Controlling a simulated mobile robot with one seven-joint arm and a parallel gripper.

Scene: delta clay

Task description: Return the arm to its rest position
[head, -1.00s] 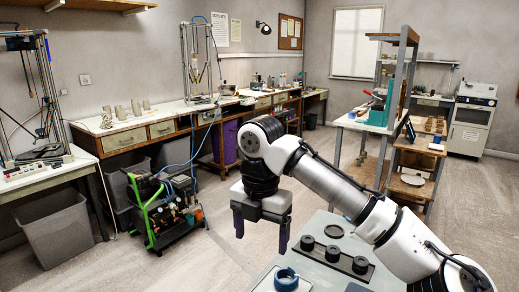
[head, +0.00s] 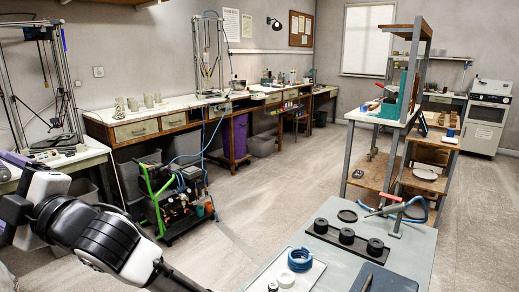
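My arm (head: 105,240) reaches across the bottom left corner of the head view, held out to the left of the grey work surface. My gripper (head: 8,194) is at the far left edge of the picture and partly cut off by it. Its two dark purple fingers show apart, one above the other, with nothing seen between them. The gripper is in front of the white-topped table (head: 80,160) at the left; whether it touches that table cannot be told.
A grey work surface (head: 415,250) at the bottom right holds a black tray (head: 325,235) with round black pieces, a blue ring (head: 300,259) and a red-handled tool (head: 385,210). A green-framed compressor cart (head: 180,205) stands on the floor. The middle floor is clear.

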